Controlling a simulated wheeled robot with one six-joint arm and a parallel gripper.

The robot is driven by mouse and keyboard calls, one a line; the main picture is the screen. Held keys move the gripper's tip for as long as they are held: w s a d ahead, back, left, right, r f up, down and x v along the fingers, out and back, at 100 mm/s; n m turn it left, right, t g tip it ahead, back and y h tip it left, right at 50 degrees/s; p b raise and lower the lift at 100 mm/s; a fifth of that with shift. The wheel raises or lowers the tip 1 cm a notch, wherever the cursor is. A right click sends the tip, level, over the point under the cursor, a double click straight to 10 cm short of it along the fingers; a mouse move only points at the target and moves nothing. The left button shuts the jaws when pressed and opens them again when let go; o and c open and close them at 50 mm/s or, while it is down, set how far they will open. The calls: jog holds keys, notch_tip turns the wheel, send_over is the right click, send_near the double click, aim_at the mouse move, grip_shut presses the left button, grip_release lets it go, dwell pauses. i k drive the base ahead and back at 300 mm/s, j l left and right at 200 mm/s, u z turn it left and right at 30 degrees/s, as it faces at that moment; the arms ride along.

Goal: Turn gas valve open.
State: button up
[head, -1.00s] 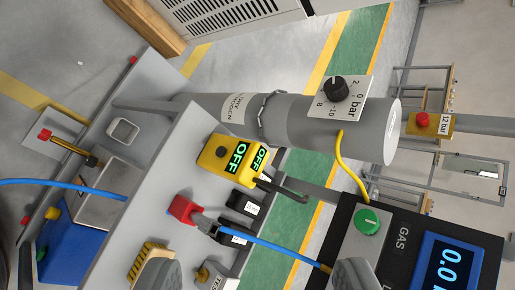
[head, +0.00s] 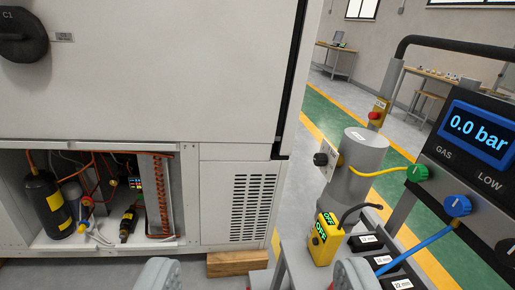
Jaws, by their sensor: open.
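The green gas knob (head: 417,173) sits at the left edge of a black manifold panel (head: 490,190), below the label GAS, on the right. A yellow hose (head: 378,172) runs from it toward a grey cylinder (head: 362,158). The cylinder carries a black knob (head: 321,159) on a white dial plate, turned mostly away. I cannot tell which of these knobs is the task's gas valve. The panel's blue display (head: 477,134) reads 0.0 bar. My gripper (head: 256,266) is open and empty at the bottom edge, its two grey fingers wide apart, away from both knobs.
A blue knob (head: 458,206) with a blue hose sits by the label LOW. A yellow box (head: 326,238) showing OFF stands below the cylinder. A large white cabinet (head: 150,90) fills the left, with an open compartment of pipes (head: 100,200). Green-and-yellow floor lies behind.

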aim_at(416, 173)
jog(key=j+z, duration=0.15)
jog(key=z, duration=0.25)
jog(key=k+j+z, duration=0.1)
jog(key=z, duration=0.25)
jog(key=j+z, duration=0.1)
jog(key=z, duration=0.3)
jog(key=k, duration=0.05)
